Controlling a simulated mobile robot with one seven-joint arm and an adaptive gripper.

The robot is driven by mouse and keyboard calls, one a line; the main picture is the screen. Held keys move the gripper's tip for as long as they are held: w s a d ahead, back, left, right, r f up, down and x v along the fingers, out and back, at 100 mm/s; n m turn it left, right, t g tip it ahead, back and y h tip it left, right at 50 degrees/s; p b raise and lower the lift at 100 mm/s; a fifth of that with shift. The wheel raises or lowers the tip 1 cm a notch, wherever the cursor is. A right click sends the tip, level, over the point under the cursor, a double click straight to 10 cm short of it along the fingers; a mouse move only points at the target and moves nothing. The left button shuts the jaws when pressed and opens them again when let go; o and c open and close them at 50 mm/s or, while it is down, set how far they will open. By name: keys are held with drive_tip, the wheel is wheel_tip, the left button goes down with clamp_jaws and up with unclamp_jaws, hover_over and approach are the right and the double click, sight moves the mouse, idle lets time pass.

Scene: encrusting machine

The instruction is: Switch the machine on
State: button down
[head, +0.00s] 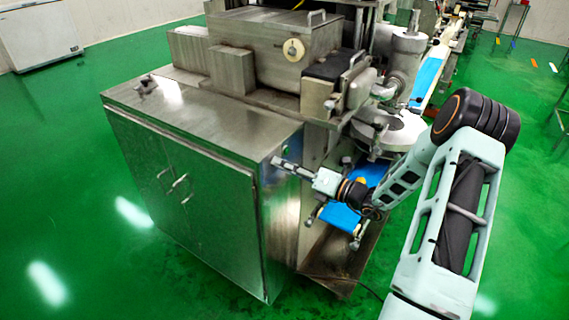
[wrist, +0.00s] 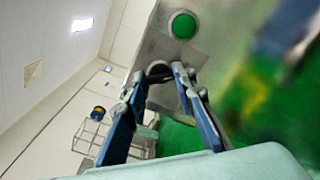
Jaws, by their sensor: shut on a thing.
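The machine (head: 270,50) is a large steel unit on a metal cabinet (head: 190,190) with closed doors. My gripper (head: 277,162) is at the upper right edge of the cabinet, its tips against or very near the side panel. In the wrist view my gripper (wrist: 158,75) has its two fingers on either side of a small dark rounded knob (wrist: 158,70) on a grey panel, and it is shut on this knob. The knob's marking and its turned position cannot be made out. A round green button (wrist: 183,25) sits on the same panel, just above the fingertips.
A conveyor with a blue belt (head: 428,78) runs behind the machine to the right. A white chest freezer (head: 42,35) stands at the far left. The green floor (head: 60,200) is clear left of the cabinet. A wire rack (wrist: 92,135) shows in the wrist view.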

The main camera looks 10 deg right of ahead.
idle(0.4)
drive_tip(key=c, duration=1.6)
unclamp_jaws()
drive_tip(key=shift+s+d, duration=0.1)
drive_tip(key=v, duration=1.1)
drive_tip(key=shift+s+d, duration=0.25)
drive_tip(key=shift+s, duration=0.05)
